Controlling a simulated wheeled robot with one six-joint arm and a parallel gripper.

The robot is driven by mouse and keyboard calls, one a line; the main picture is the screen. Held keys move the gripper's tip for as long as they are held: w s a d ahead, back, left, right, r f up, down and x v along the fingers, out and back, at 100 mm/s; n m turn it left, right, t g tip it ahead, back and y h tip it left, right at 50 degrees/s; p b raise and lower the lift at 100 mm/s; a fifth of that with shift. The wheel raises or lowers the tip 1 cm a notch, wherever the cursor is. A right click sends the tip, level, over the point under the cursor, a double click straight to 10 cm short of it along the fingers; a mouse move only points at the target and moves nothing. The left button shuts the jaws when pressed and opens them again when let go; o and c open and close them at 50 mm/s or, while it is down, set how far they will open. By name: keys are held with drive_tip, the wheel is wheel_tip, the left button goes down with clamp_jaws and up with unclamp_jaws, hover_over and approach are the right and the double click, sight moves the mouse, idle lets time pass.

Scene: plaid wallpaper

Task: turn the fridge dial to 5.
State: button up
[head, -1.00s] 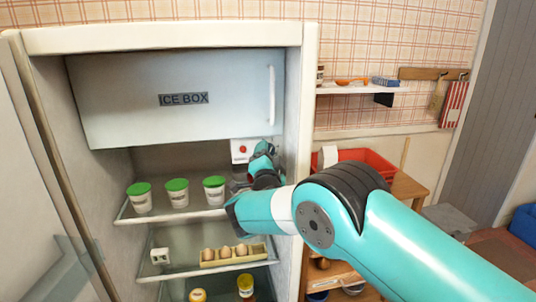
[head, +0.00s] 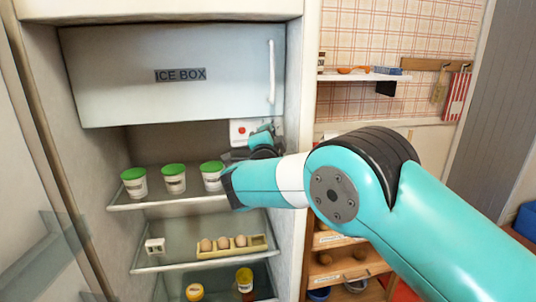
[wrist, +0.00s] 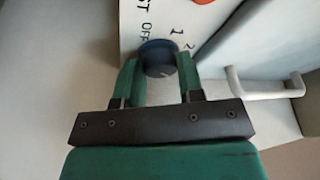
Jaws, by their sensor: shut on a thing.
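The fridge dial (wrist: 157,46) is a dark blue round knob on a white panel (wrist: 135,22) in the wrist view. Printed marks "OFF", "1" and "2" show around its far side; its pointer cannot be made out. My gripper (wrist: 158,62) has one finger on each side of the dial and is shut on it. In the head view my gripper (head: 262,142) is inside the fridge at the right, just below the panel (head: 239,127) with a red spot. The dial is hidden there by my gripper and arm.
The ice box (head: 180,92) with its vertical handle (head: 272,72) is above my gripper. White tubs with green lids (head: 174,182) stand on the shelf to its left. Eggs in a tray (head: 258,243) and jars are lower. The fridge's right wall (head: 298,110) is close to my arm.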

drive_tip(key=m+g+b, duration=0.1)
drive_tip(key=m+b, duration=0.3)
drive_tip(key=b, duration=0.2)
drive_tip(key=m+g+b, duration=0.2)
drive_tip(key=m+b, duration=0.3)
drive_tip(key=m+g+y+b, duration=0.1)
drive_tip(key=m+b, duration=0.4)
drive_tip(key=b, duration=0.1)
drive_tip(key=shift+r+g+b, duration=0.35)
drive_tip(key=shift+g, duration=0.05)
drive_tip(key=shift+m, duration=0.4)
drive_tip(key=o, duration=0.9)
drive_tip(key=b+v, duration=0.6)
drive_tip(key=v, duration=1.1)
drive_tip(key=shift+s+d+r, duration=0.1)
drive_tip(key=shift+s+r, duration=0.05)
drive_tip(key=shift+r, duration=0.05)
